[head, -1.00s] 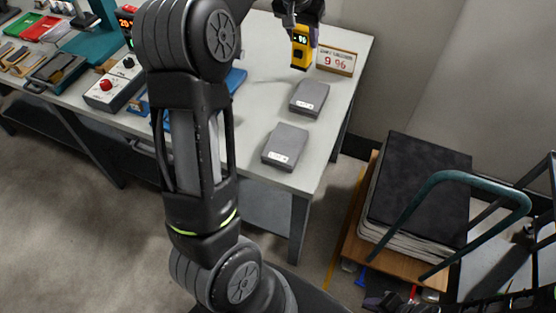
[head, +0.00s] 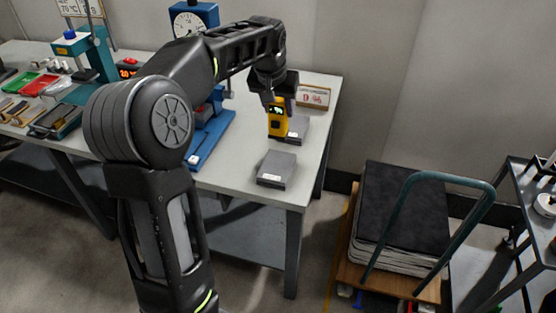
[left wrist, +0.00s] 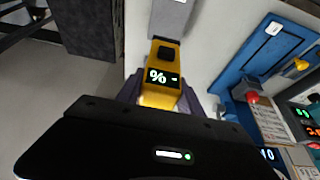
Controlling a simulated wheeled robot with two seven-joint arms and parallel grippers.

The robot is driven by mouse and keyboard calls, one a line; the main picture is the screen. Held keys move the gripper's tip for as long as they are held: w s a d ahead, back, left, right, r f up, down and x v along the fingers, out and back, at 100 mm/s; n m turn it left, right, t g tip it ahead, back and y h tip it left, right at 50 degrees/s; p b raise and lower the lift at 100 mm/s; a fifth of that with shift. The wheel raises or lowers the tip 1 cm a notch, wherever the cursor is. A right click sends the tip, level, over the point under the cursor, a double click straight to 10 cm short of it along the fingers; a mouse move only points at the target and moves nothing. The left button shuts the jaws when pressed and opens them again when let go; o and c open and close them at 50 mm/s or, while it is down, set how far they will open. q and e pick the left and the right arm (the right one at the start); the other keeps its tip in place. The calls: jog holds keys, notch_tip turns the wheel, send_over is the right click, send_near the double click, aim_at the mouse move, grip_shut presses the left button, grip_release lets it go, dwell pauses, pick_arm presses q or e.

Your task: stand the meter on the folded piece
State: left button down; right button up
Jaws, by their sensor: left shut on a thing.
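The yellow meter (head: 278,121) is upright, with a small lit display. It also shows in the left wrist view (left wrist: 162,72), its display reading a % sign. My left gripper (head: 275,106) is shut on the meter's upper part. Two grey folded pieces lie flat on the table. The far piece (head: 299,127) is partly hidden behind the meter. The near piece (head: 277,169), with a white label, lies in front of the meter, uncovered. A grey piece (left wrist: 172,16) shows at the top of the left wrist view, beyond the meter. I cannot tell the meter's exact height. My right gripper is not in view.
A blue device (head: 207,137) stands left of the pieces. The table's right edge is close to them. A trolley with stacked dark sheets (head: 403,210) stands on the floor at right.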

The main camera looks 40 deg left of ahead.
aim_at(278, 137)
pick_arm(q)
jog(key=shift+f, duration=3.1)
jog(key=shift+f+p, duration=0.4)
jog(key=shift+f, duration=1.5)
jog(key=shift+f, duration=0.15)
jog(key=c, duration=0.8)
grip_release()
jog(key=shift+o, duration=0.2)
